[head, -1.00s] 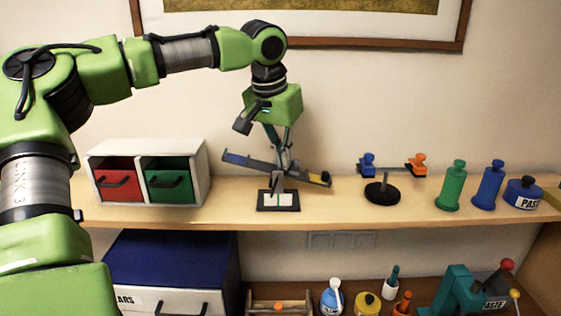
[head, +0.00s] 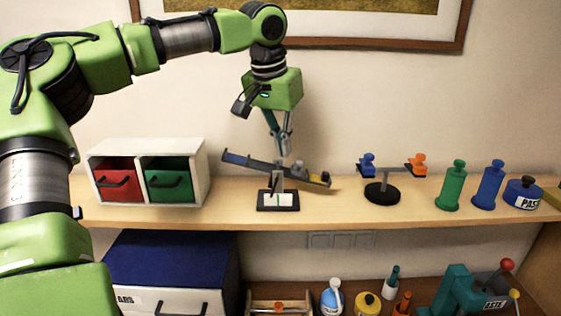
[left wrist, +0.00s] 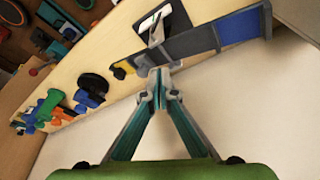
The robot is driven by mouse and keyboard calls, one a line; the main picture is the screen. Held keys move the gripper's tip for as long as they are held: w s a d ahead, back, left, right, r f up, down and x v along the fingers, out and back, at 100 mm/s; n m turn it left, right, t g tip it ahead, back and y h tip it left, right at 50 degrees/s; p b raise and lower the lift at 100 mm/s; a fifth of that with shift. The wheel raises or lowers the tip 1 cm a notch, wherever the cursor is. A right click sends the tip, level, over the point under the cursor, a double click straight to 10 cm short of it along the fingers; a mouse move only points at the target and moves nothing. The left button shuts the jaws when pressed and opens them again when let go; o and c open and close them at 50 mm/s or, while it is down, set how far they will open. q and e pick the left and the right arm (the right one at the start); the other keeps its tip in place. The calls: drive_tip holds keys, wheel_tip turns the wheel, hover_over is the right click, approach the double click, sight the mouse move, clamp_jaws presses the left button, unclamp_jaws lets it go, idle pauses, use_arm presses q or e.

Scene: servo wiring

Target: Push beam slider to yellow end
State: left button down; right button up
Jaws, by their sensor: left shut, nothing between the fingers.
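The beam (head: 245,160) sits tilted on a small stand with a dark base (head: 278,207). Its blue end is up at the left and its yellow end (head: 326,179) is down at the right. In the left wrist view the beam (left wrist: 190,43) runs across the top, its yellow end (left wrist: 122,69) to the left. My left gripper (head: 285,152) is shut and empty, pointing down just above the beam's middle. Its fingertips (left wrist: 160,82) show beside the beam in the wrist view.
A white cabinet with a red drawer (head: 117,183) and a green drawer (head: 168,184) stands left on the shelf.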

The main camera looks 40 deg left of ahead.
use_arm(q)
drive_tip(key=shift+s+a+r, duration=0.1)
drive_tip(key=shift+r, duration=0.75)
drive_tip(key=shift+s+a+r, duration=0.1)
drive_tip(key=shift+r, duration=0.7)
drive_tip(key=shift+f, duration=0.1)
